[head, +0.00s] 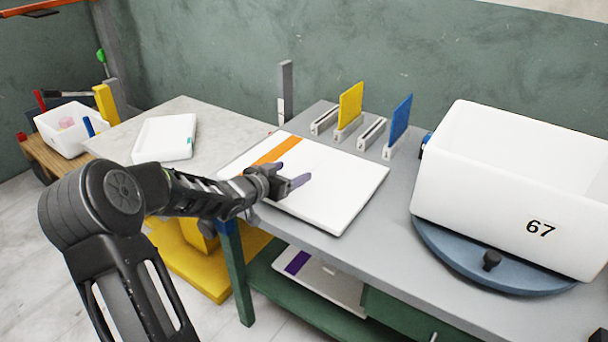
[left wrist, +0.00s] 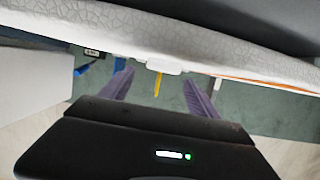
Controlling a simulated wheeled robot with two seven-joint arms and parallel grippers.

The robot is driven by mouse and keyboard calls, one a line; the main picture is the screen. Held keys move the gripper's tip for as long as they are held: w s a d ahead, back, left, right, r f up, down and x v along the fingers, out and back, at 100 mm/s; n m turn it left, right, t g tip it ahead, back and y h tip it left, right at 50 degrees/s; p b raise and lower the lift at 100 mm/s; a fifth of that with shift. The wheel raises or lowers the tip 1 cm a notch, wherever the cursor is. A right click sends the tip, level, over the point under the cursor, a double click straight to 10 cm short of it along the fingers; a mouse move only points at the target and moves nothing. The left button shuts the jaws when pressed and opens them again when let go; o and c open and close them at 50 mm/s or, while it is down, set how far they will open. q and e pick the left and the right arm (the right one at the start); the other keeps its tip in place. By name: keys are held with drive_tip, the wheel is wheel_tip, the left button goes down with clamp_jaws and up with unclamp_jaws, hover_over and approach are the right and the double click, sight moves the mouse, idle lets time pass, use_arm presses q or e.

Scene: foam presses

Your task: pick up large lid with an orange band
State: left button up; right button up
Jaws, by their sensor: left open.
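The large lid (head: 335,190) is a flat white slab with an orange band (head: 276,152) near its far left end. It lies on the grey table, its left part reaching over the table's left end. My left gripper (head: 288,175) shows in front of the lid's left part and hides some of it. In the left wrist view, my left gripper (left wrist: 157,80) has its two purple-grey fingers apart, with nothing held between them. The lid's textured white edge (left wrist: 110,30) crosses above the fingertips, with a small white tab. Whether the fingers touch the lid I cannot tell. My right gripper is not in view.
A white box marked 67 (head: 500,200) stands on a blue round base at the right. Slotted holders with a yellow plate (head: 350,104) and a blue plate (head: 398,120) stand behind the lid. A lid with a purple band (head: 322,280) lies on the lower shelf.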

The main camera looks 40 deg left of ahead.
sight(303, 167)
use_arm(q)
drive_tip(key=x, duration=0.5)
drive_tip(key=shift+b, duration=0.3)
drive_tip(key=shift+s, duration=0.1)
drive_tip(key=shift+c, duration=0.2)
drive_tip(key=c, duration=1.4)
drive_tip(key=shift+c, duration=0.2)
wheel_tip(303, 167, up, 10)
drive_tip(key=p, duration=0.4)
